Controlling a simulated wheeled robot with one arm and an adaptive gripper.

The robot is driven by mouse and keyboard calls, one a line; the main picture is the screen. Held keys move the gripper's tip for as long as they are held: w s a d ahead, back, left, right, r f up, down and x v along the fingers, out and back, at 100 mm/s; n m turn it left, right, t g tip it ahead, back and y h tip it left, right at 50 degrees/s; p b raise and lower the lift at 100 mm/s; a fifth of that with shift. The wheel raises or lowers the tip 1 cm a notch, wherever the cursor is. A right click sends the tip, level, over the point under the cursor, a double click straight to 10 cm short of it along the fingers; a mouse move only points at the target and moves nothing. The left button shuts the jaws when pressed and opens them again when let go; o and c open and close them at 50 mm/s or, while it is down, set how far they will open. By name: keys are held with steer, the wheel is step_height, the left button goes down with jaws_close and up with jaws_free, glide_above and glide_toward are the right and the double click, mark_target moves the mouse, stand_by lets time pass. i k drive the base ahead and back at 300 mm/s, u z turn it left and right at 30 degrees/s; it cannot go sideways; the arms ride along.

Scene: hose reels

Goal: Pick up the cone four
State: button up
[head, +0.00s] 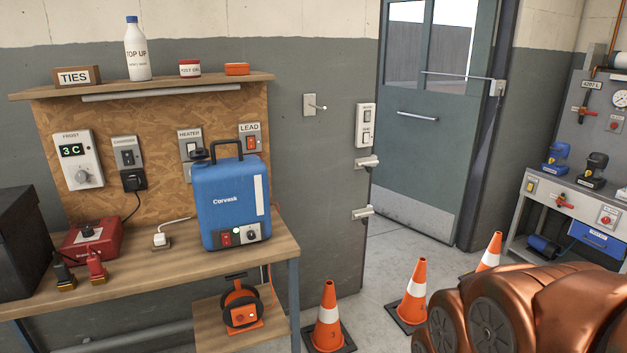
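Three orange cones with white bands and dark square bases stand upright on the floor. The nearest cone (328,318) is beside the bench's right end and bears a small mark that looks like a 3. The middle cone (415,292) stands farther right and bears a small mark, possibly a 4, too small to read surely. The third cone (489,254) stands farther back near the door; its lower part is partly hidden and I see no number. My copper-coloured arm fills the lower right corner. My gripper's fingers are not in view.
A wooden bench (150,270) with a blue Corvask unit (231,205) stands at left; a small orange reel (240,305) sits on its lower shelf. A grey door (425,125) stands behind the cones. A tool bench (575,205) is at right. Floor shows between the cones.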

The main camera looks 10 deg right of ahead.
mark_target(411, 310)
steer(key=i, duration=1.45)
steer(key=z, duration=1.9)
steer(key=i, duration=1.35)
steer(key=u, duration=2)
